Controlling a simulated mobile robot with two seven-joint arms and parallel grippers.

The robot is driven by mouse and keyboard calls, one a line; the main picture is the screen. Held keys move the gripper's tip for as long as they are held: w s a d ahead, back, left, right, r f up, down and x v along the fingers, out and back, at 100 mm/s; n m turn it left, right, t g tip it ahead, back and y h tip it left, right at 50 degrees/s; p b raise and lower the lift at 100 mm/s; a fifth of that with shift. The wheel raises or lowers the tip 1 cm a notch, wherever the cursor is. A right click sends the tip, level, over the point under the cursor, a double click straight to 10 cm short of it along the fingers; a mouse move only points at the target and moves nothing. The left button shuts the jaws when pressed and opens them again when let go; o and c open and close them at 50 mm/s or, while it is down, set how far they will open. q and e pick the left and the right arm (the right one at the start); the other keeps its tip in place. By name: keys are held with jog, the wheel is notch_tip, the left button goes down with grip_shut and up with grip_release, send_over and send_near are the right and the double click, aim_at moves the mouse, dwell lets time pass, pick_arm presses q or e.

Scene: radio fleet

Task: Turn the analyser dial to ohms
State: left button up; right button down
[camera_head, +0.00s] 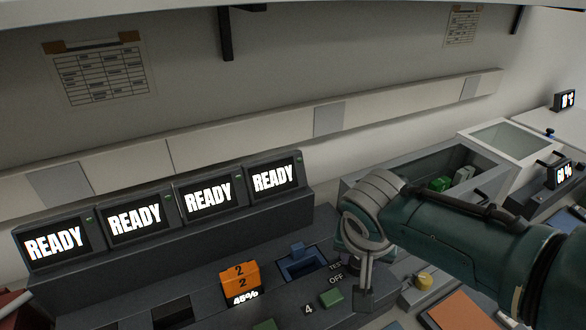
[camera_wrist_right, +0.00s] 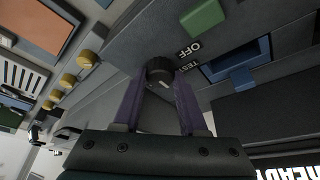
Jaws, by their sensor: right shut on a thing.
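In the right wrist view, a round black dial (camera_wrist_right: 160,72) with a pale pointer mark stands on the dark panel. The fingers of my right gripper (camera_wrist_right: 161,84) are shut on it, one at each side. The labels OFF and TEST are beside the dial; I see no ohms label. In the head view my right gripper (camera_head: 363,290) reaches down to the panel, right of the OFF label, and hides the dial. My left gripper is not in view.
A blue slot (camera_head: 302,262) and a green block (camera_head: 332,298) are close to the right gripper. An orange pack (camera_head: 240,280) marked 2 stands further left, near a 45% readout. Several READY screens (camera_head: 209,195) line the back. A yellow knob (camera_head: 424,279) is to the right.

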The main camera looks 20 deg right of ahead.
jog(key=shift+c, duration=2.2)
grip_release()
jog(key=shift+r, duration=0.1)
jog(key=p+v, duration=0.5)
jog(key=v, duration=0.4)
jog(key=shift+a+r, duration=0.2)
jog(key=shift+r, duration=0.15)
jog(key=shift+s, duration=0.2)
